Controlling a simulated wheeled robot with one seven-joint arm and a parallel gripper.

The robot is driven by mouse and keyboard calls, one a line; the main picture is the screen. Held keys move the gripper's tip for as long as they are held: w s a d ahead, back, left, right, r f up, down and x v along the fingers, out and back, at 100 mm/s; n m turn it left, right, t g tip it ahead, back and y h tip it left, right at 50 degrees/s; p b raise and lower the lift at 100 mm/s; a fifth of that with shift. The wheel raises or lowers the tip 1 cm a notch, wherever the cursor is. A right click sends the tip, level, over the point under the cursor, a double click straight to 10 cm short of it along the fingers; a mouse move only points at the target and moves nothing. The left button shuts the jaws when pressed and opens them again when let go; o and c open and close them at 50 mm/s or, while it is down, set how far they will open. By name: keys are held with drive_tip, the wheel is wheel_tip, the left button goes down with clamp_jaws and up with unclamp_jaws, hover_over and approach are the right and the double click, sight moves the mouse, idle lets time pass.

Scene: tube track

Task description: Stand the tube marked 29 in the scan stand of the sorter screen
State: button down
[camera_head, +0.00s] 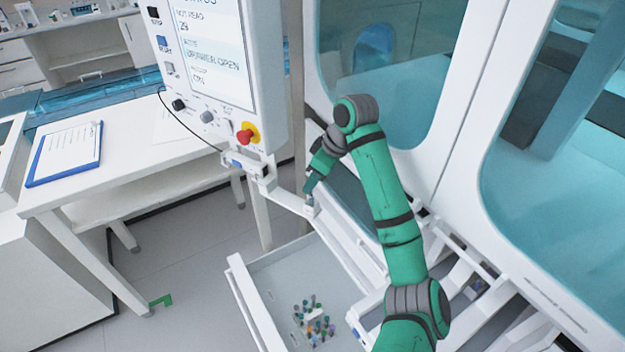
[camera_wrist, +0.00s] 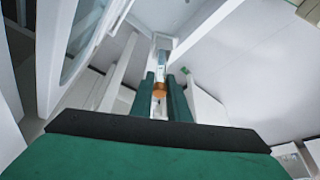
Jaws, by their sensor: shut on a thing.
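The sorter screen (camera_head: 210,50) is at the top left of centre in the head view. Its text is partly legible: "NOT READ", "29" and a line that seems to read "OPEN". A white bracket and bar (camera_head: 290,202) run from below it toward my gripper (camera_head: 309,190). A small grey piece at the bar's end, under the fingertips, may be the scan stand (camera_head: 310,210). In the wrist view my gripper (camera_wrist: 163,95) is shut on a tube with an orange part (camera_wrist: 160,90) between the fingers. Its number is not legible, and whether it touches the stand cannot be told.
An open drawer (camera_head: 240,300) below holds several small coloured tubes (camera_head: 314,322). White machine frames with teal glass (camera_head: 390,70) stand close to the right of my arm. A desk with a clipboard (camera_head: 65,152) is at left. A green piece (camera_head: 161,300) lies on the floor.

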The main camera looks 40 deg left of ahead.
drive_tip(key=c, duration=1.6)
unclamp_jaws()
drive_tip(key=v, duration=1)
drive_tip(key=shift+w+d+r, duration=0.1)
drive_tip(key=shift+d+r, duration=0.1)
drive_tip(key=shift+r, duration=0.15)
